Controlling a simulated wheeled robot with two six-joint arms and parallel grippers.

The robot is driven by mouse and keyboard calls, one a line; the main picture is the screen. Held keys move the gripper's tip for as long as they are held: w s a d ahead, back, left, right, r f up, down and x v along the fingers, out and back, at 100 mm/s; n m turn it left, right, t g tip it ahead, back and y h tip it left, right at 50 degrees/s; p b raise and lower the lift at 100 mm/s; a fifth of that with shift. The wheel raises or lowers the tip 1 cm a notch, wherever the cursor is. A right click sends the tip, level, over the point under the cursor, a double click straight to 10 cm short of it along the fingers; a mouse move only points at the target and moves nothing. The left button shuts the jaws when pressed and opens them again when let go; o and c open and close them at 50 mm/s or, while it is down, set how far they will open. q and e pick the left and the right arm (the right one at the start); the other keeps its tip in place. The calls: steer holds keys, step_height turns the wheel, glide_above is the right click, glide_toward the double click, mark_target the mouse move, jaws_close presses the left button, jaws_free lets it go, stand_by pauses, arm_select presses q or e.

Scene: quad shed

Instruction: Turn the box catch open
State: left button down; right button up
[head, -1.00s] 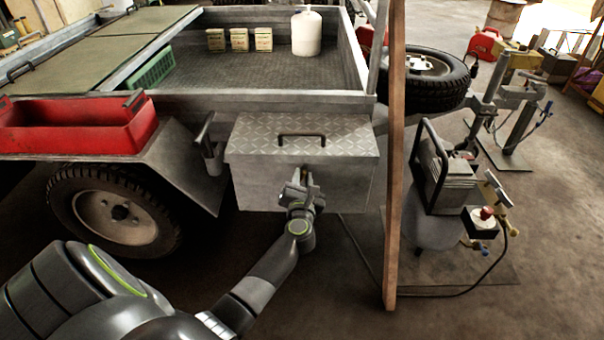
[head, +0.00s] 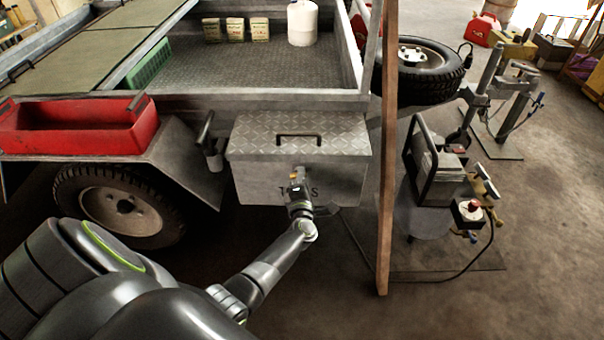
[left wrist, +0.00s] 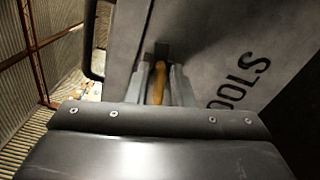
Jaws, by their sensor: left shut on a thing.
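The tool box (head: 245,180) is a grey metal chest with a checker-plate lid (head: 345,133) and a black lid handle (head: 299,137). Its lid is down. The box catch (left wrist: 157,82) is a small orange-yellow lever on the front face, beside the lettering. My left gripper (head: 298,176) is at the upper middle of the box front, shut on the catch. In the left wrist view one finger lies on each side of the catch, and the lettering looks tilted. My gripper hides part of the catch in the head view. My right gripper is in neither view.
A wooden post (head: 387,180) stands just right of the box. A red tray (head: 75,128) and a trailer wheel (head: 120,205) are at the left. A machine with a black frame (head: 437,170) stands beyond the post. The floor before the box is clear.

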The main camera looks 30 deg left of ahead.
arm_select(q)
steer(key=shift+f+m+p, duration=0.15)
steer(key=shift+m+p, duration=0.45)
steer(key=shift+m, duration=0.8)
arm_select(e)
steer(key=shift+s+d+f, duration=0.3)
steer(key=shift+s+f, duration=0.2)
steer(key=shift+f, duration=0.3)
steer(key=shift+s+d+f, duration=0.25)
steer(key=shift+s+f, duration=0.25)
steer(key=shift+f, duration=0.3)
arm_select(q)
steer(key=c, duration=1.5)
jaws_free()
